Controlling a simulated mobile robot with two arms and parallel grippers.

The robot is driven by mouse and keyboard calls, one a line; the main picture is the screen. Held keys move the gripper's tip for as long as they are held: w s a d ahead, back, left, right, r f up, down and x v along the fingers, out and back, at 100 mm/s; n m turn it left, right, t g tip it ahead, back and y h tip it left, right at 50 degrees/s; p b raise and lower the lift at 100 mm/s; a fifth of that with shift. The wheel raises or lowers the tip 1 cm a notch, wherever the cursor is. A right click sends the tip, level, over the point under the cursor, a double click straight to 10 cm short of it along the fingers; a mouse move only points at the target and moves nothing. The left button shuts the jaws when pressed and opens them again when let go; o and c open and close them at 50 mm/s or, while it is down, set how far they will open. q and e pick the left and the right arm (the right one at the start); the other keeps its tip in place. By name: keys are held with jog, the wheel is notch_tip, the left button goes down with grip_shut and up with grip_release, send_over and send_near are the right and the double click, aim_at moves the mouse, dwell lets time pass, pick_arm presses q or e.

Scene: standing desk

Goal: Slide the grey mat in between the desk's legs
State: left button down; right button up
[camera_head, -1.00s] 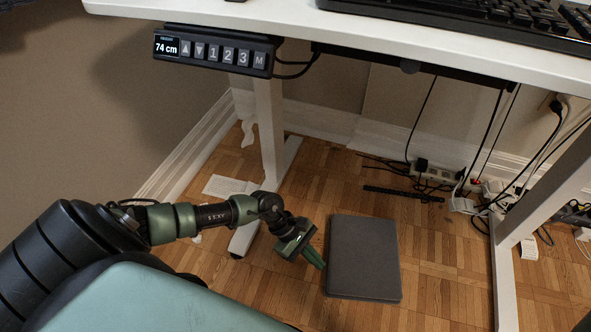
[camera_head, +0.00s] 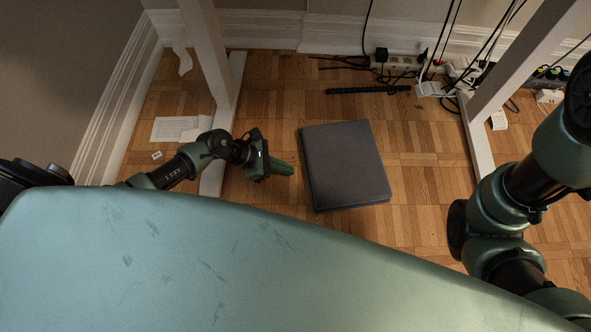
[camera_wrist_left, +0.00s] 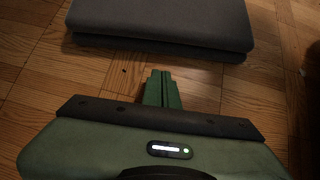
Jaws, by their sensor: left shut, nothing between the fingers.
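The grey mat (camera_head: 345,165) lies folded flat on the wooden floor between the desk's left leg (camera_head: 209,55) and right leg (camera_head: 480,140). It also shows at the top of the left wrist view (camera_wrist_left: 165,22). My left gripper (camera_head: 290,169) is low over the floor, just left of the mat, pointing at its left edge with a small gap. In the left wrist view its fingers (camera_wrist_left: 162,80) are together and empty, short of the mat's near edge. My right arm shows at the right, but its fingers are out of the picture.
A power strip (camera_head: 398,62) with hanging cables lies by the back wall, with a dark strip (camera_head: 367,90) on the floor before it. A white paper sheet (camera_head: 180,129) lies left of the left leg. Floor right of the mat is clear.

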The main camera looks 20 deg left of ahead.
aim_at(308, 166)
pick_arm(q)
jog(key=shift+w+d+r+b, duration=0.1)
jog(key=shift+w+d+b, duration=0.2)
jog(key=shift+d, duration=0.4)
jog(key=shift+w+d+r+b, duration=0.15)
jog(key=shift+w+d, duration=0.25)
jog(key=shift+d, duration=0.25)
jog(key=shift+f, duration=0.1)
jog(key=d, duration=0.1)
jog(key=w+d+p, duration=0.1)
jog(key=d, duration=0.1)
jog(key=shift+w, duration=0.2)
jog(key=shift+d, duration=0.15)
